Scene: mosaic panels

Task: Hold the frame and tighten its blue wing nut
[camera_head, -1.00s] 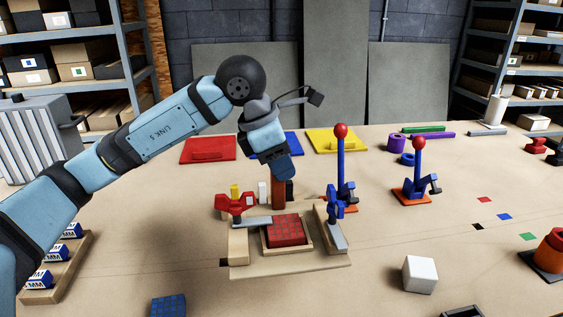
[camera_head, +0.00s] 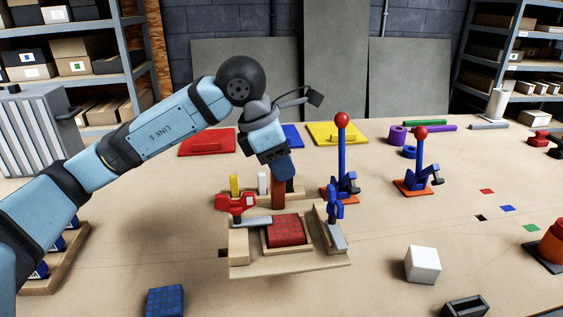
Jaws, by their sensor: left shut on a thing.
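The frame (camera_head: 290,267) is a light wooden holder with a red patterned mosaic panel (camera_head: 286,230) in its middle. It is at the centre of the bench; I cannot tell if it touches the bench top. The blue wing nut (camera_head: 334,203) stands on its right side, above a grey bar. A red wing nut (camera_head: 236,203) stands on its left side. My left gripper (camera_head: 279,180) points down at the frame's back and is shut on a reddish-brown upright post (camera_head: 278,195). The post's foot is hidden behind the panel. My right gripper is not in view.
Two blue levers with red knobs (camera_head: 342,119) (camera_head: 421,132) stand right of the frame. A yellow block (camera_head: 235,185) and a white block (camera_head: 262,183) stand close behind. A white cube (camera_head: 422,265) and a blue patterned panel (camera_head: 165,302) lie in front. The right middle is mostly clear.

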